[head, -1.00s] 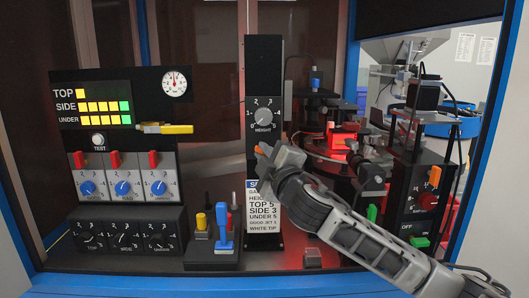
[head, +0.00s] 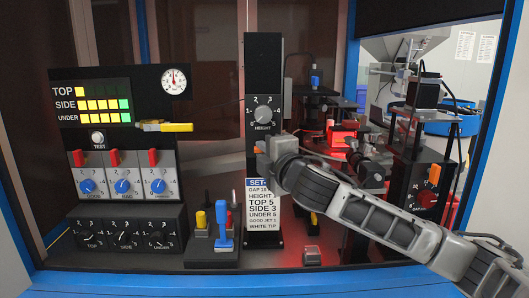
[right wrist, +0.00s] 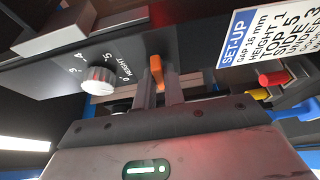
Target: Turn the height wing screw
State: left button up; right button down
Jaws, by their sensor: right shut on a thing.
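The height wing screw is the small orange wing (head: 259,146) low on the tall black post, below the grey HEIGHT dial (head: 263,113). The orange wing also shows in the right wrist view (right wrist: 156,72), upright between the fingertips. My right gripper (head: 264,158) is shut on it, coming in from the right; in the right wrist view the gripper (right wrist: 155,87) hides the wing's lower part. The dial (right wrist: 97,79) stands apart to the left of the fingers there. My left gripper is not in view.
The white SET-UP card (head: 263,205) hangs just below the gripper and reads TOP 5, SIDE 3, UNDER 5. A small stand with a blue lever (head: 223,228) is at lower left. The gauge panel (head: 120,150) is further left. Red-lit machinery (head: 340,135) lies behind my arm.

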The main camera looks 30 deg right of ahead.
jog(key=c, duration=1.5)
grip_release()
